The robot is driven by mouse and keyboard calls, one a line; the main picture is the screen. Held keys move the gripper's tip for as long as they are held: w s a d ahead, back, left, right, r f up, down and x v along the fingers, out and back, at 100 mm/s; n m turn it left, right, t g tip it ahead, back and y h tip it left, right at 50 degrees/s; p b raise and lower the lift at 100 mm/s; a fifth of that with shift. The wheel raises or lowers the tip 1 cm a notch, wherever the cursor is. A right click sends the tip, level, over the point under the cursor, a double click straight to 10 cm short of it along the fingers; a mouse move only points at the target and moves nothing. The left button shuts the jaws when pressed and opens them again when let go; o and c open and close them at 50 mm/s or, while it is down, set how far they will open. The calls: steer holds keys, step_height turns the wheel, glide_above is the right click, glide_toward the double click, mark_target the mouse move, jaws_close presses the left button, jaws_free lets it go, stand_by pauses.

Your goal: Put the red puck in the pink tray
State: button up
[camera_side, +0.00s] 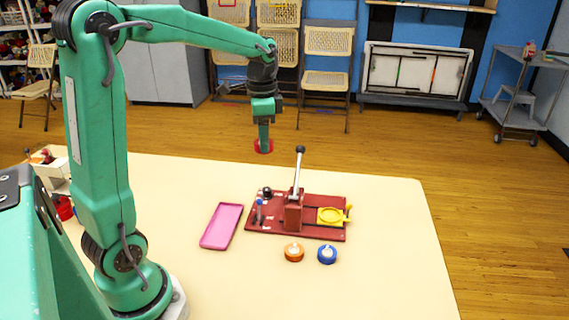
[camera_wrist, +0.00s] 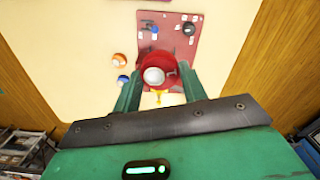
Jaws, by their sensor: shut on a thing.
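The red puck (camera_side: 263,146) is held in my gripper (camera_side: 264,142), raised well above the table. In the wrist view the red puck (camera_wrist: 157,71) sits between the two green fingers of my gripper (camera_wrist: 157,84), which are shut on it. The puck shows a pale round part on its face. The pink tray (camera_side: 222,226) lies flat on the table, left of the red board, and looks empty. My gripper is above and to the right of the tray in the side view.
A red board (camera_side: 254,226) with an upright black-knobbed lever (camera_side: 297,180) and a yellow ring holder (camera_side: 332,215) stands right of the tray. An orange puck (camera_side: 294,252) and a blue puck (camera_side: 327,254) lie in front of it. The table's front right is clear.

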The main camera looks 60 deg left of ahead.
steer(key=s+a+f+n, duration=0.2)
steer(key=s+a+n, duration=0.15)
steer(key=s, duration=0.85)
step_height(320, 180, down, 13)
steer(key=shift+m, duration=0.45)
steer(key=shift+f, duration=0.25)
steer(key=shift+f, duration=1.75)
steer(key=shift+f, duration=0.95)
steer(key=o, duration=0.9)
